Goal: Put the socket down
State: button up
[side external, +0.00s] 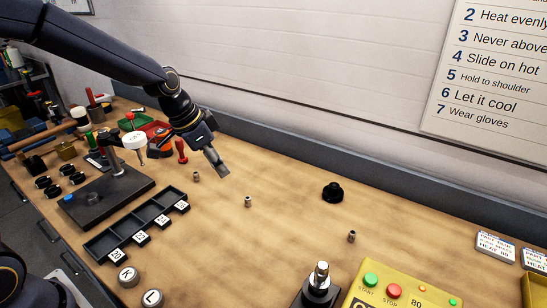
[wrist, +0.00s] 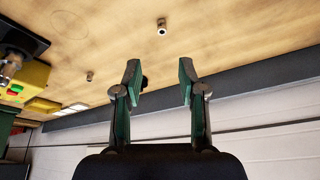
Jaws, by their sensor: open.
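Three small metal sockets stand on the wooden bench in the side view: one left of my gripper (side external: 196,176), a middle socket (side external: 248,201), and one farther right (side external: 351,236). Two sockets show in the wrist view, one near the top (wrist: 162,27) and one at left (wrist: 90,76). I cannot tell which the task means. My gripper (side external: 220,169) is above the bench, pointing down and right. In the wrist view my gripper (wrist: 160,76) has its green-padded fingers wide apart, with no socket between the pads.
A black tray (side external: 112,236) with numbered compartments lies at left front. A black base (side external: 107,195) with a post stands behind it. A black round piece (side external: 332,192) sits near the back ledge. A yellow control box (side external: 400,290) is at front right. The bench centre is mostly clear.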

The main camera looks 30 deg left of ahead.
jog(key=s+a+r+n+y, duration=0.1)
jog(key=s+r, duration=0.3)
jog(key=s, duration=0.7)
jog(key=s+a+r+n+t, duration=0.1)
jog(key=s+r+n, duration=0.3)
jog(key=s, duration=0.7)
jog(key=shift+a+r+n+t+y, duration=0.3)
jog(key=shift+a+r+y, duration=0.1)
jog(key=shift+a+r, duration=0.25)
jog(key=shift+o, duration=0.2)
